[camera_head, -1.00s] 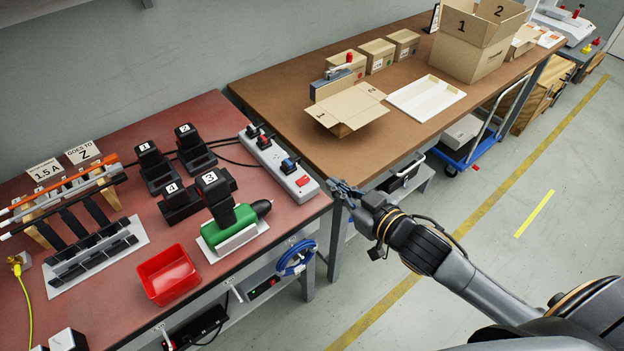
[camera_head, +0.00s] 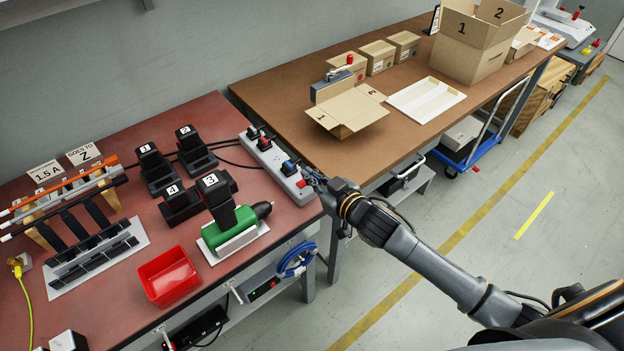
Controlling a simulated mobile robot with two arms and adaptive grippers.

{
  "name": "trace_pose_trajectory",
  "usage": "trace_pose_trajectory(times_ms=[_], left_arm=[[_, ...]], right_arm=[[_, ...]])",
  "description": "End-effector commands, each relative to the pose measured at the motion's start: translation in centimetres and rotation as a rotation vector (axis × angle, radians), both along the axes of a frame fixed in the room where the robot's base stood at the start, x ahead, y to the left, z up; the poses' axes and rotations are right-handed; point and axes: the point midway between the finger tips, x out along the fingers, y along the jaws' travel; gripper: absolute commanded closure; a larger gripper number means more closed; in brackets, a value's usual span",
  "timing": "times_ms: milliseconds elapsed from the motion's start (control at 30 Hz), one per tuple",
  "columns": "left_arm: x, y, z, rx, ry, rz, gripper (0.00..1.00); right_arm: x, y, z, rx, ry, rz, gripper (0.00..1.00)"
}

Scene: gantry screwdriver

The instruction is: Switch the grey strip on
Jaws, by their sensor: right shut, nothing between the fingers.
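The grey strip (camera_head: 268,160) lies along the right edge of the red-topped bench, with several dark plugs in its sockets and a blue-marked plug near its front end. Its red switch (camera_head: 301,183) is at the front end, partly covered by my gripper; I cannot tell its position. My right gripper (camera_head: 309,181) is shut and empty, with its fingertips at the front end of the strip beside the switch. I cannot tell whether they touch it. My left gripper is not in view.
Numbered chargers (camera_head: 185,203) and a green tool (camera_head: 234,228) stand left of the strip. A red bin (camera_head: 168,277) is near the front edge. The brown table (camera_head: 400,140) with boxes adjoins behind. A dark strip with a green light (camera_head: 262,289) is on the lower shelf.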

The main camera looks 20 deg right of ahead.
Motion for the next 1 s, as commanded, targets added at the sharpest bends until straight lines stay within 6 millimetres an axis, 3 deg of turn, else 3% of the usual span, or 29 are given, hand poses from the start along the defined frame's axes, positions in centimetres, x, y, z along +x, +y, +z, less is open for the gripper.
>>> trace_pose_trajectory(times_ms=[233,1000], left_arm=[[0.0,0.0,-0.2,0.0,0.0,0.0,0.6],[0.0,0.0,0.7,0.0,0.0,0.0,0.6]], right_arm=[[0.1,-0.2,-1.4,0.001,-0.004,0.0,1.0],[0.2,-0.4,-1.7,0.063,0.022,0.001,1.0]])
